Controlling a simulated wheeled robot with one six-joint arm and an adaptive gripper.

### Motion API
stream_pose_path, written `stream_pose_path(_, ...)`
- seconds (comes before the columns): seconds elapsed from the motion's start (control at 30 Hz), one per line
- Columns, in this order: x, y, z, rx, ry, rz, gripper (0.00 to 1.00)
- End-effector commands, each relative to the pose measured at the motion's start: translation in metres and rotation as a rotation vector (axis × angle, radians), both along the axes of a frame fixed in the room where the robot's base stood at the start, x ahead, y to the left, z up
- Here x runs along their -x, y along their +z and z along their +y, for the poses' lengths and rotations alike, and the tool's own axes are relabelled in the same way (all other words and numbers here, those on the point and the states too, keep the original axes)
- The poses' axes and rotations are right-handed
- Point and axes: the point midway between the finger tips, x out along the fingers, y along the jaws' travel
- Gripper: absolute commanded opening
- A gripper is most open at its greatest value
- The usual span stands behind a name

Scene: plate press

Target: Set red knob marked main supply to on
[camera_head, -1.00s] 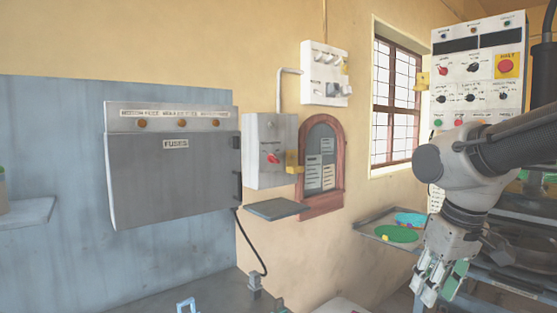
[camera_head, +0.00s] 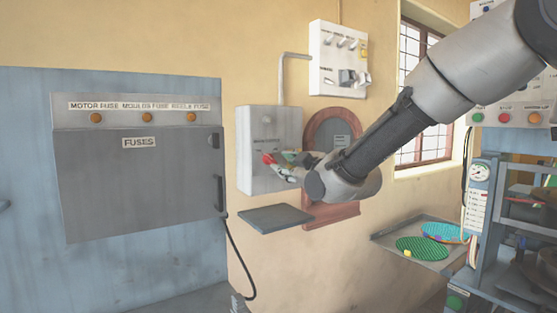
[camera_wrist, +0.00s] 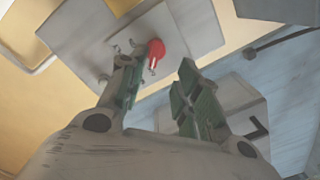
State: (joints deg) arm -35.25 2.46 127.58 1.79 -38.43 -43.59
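The red knob (camera_head: 268,158) sits on the front of a grey switch box (camera_head: 253,130) on the yellow wall. In the wrist view the red knob (camera_wrist: 156,50) shows just beyond my left fingertip, on the light grey box face (camera_wrist: 90,35). My gripper (camera_head: 284,166) is right at the knob in the head view. In the wrist view my gripper (camera_wrist: 160,70) has its two green-padded fingers apart, with nothing seen between them. Whether a finger touches the knob I cannot tell. The knob's lettering is too small or blurred to read.
A dark shelf (camera_head: 275,218) juts out below the switch box. A grey fuse cabinet (camera_head: 138,185) is to the left, with a cable beneath it. A white switch panel (camera_head: 338,58) hangs above right. A wood-framed board (camera_head: 330,213) is partly behind my arm.

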Motion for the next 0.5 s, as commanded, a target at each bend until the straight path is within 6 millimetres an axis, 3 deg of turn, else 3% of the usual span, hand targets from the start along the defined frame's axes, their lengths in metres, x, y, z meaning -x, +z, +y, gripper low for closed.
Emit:
stream_pose_path(0.17, -0.01, 0.007, 0.006, 0.022, -0.001, -0.053, 0.33)
stream_pose_path(0.5, -0.054, 0.007, 0.036, 0.022, -0.002, -0.05, 0.33)
